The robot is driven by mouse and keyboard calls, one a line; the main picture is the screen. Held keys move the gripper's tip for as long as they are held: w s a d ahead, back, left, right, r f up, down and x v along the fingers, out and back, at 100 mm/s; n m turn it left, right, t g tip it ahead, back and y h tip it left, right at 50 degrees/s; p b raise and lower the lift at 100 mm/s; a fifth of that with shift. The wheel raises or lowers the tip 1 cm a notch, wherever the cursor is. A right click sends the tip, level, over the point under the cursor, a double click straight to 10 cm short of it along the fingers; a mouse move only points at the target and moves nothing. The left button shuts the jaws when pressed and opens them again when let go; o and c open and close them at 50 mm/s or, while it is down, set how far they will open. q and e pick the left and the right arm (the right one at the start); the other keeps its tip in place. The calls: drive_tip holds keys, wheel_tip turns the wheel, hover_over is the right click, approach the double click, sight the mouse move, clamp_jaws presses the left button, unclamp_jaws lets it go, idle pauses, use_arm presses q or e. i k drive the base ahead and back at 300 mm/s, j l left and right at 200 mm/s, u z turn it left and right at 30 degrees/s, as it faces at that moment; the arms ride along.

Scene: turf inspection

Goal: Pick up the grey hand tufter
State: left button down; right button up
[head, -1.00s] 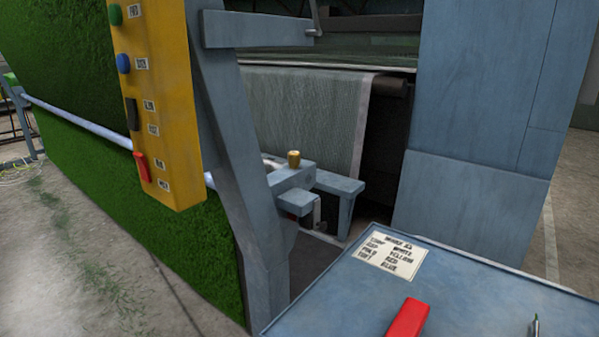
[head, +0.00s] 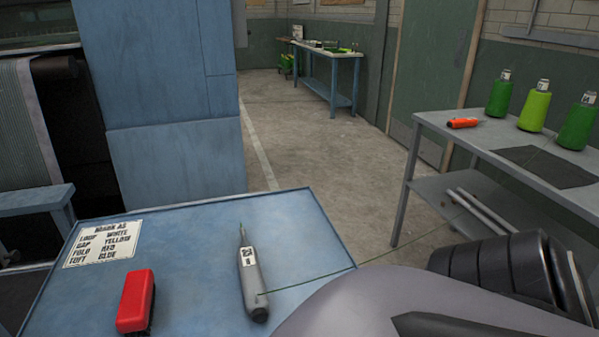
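The grey hand tufter (head: 250,280) lies on the blue table (head: 195,235), its thin tip pointing away from me. It has a white label and a green strand at its tip. A green yarn runs from its lower body to the right, toward the grey shelf table. Part of my own arm shows at the lower right, close to the tufter and over the yarn's path. Neither gripper's fingers are in view.
A red block-like brush (head: 136,301) and a marking card (head: 104,242) lie left of the tufter. A grey shelf table (head: 450,130) at right holds green yarn cones (head: 535,107) and an orange tool (head: 464,123). Open floor lies beyond.

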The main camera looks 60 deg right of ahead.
sight(252, 280)
drive_tip(key=k+l+z, duration=0.1)
drive_tip(key=z, duration=1.1)
drive_tip(key=i+j+z, duration=0.2)
drive_tip(key=k+j+u, duration=0.1)
drive_tip(key=l+u, duration=0.2)
drive_tip(key=u, duration=1.35)
drive_tip(key=j+z, duration=0.2)
drive_tip(key=z, duration=1.2)
drive_tip(key=l+z, duration=0.25)
drive_tip(key=i+j, duration=0.05)
drive_tip(key=j, duration=0.05)
